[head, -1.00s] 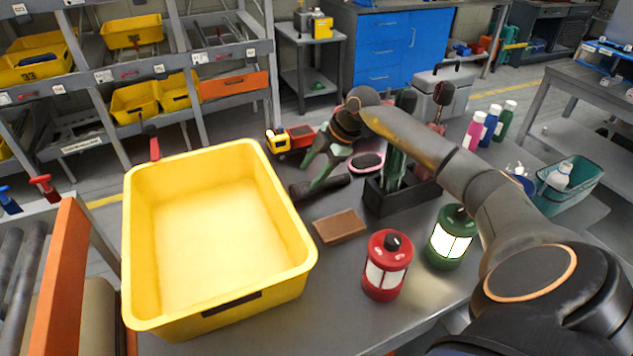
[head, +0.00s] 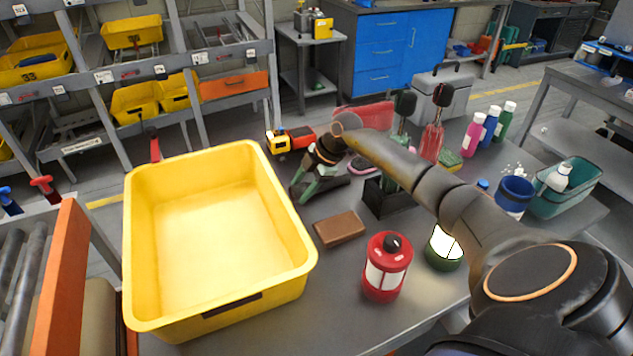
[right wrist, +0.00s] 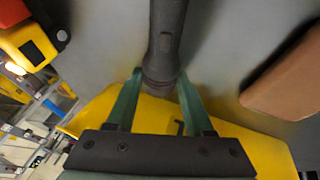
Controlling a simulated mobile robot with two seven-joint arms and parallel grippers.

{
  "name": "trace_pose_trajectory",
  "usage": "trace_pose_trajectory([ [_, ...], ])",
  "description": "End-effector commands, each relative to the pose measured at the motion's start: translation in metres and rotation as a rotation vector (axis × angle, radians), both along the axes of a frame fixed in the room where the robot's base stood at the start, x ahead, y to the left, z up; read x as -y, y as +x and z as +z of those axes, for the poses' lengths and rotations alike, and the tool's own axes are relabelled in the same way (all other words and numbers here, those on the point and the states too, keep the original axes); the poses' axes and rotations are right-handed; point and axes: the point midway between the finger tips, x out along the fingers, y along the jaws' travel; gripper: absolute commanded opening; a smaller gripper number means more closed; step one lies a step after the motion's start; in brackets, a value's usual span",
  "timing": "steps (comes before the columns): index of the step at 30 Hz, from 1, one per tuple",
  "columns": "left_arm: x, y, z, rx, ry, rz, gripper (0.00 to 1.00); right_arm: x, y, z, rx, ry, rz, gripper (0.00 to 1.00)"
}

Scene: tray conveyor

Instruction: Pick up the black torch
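The black torch (head: 336,184) lies on the grey table between the yellow bin and the dark holder. My right gripper (head: 304,190) is over its left end and partly hides it in the head view. In the right wrist view the torch (right wrist: 165,38) runs from the top edge down to between the two green fingertips (right wrist: 160,78). The fingers are spread either side of its end, with no clear grip on it. My left gripper is not in view.
A big yellow bin (head: 130,240) stands left of the torch. A brown block (head: 340,228), red lantern (head: 386,268) and green lantern (head: 444,250) are nearer. A dark holder (head: 388,203) with upright tools is to the right. A yellow-red toy (head: 279,142) lies behind.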

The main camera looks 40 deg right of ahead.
Motion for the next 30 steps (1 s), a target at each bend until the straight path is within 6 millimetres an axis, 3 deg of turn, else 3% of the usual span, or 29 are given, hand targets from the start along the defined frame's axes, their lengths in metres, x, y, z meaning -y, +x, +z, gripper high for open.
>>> trace_pose_trajectory([
  [1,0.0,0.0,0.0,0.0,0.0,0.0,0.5,0.0,0.0,0.0,0.0,0.0,0.0,0.33],
  [10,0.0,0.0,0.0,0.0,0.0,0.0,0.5,0.0,0.0,0.001,0.0,0.001,0.0,0.0],
  [23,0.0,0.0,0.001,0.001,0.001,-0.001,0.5,0.0,0.001,0.006,0.005,-0.001,0.001,0.0],
  [30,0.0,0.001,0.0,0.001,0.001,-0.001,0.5,0.001,0.001,0.048,0.008,-0.001,0.0,0.0],
])
